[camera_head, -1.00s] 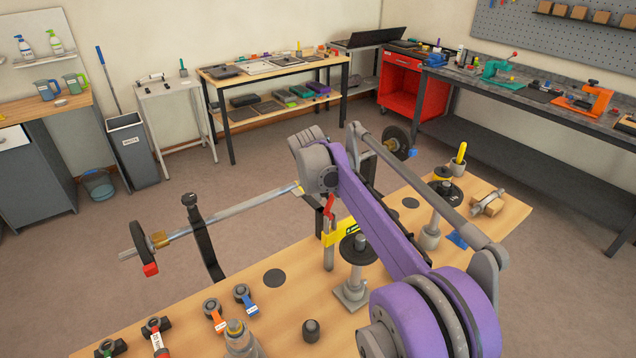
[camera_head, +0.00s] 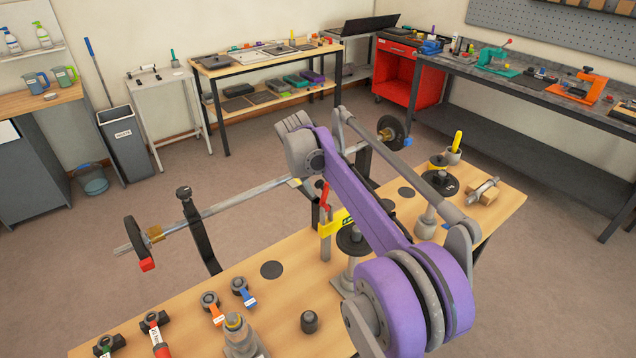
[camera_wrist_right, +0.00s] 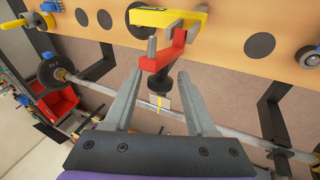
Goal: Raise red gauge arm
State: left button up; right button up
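The red gauge arm (camera_wrist_right: 168,50) is a bent red lever beside the yellow gauge body (camera_wrist_right: 172,18) in the right wrist view. In the head view the red arm (camera_head: 324,194) stands upward beside the yellow gauge (camera_head: 334,222), at the table's far edge. My right gripper (camera_wrist_right: 160,73) is open, its two grey fingers pointing toward the red arm. The red arm lies around and just beyond the fingertips; I cannot tell if they touch. My left gripper is not in view.
A long metal bar (camera_head: 232,203) with round end weights runs beyond the table (camera_head: 230,280), on black uprights. A black disc on a post (camera_head: 352,240) stands near the gauge. Several small clamps lie at the table's left end.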

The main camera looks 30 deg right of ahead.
jog(key=shift+r, duration=0.1)
jog(key=v, duration=1)
jog(key=shift+a+r+p, duration=0.2)
jog(key=shift+r+p, duration=0.05)
jog(key=shift+p, duration=0.05)
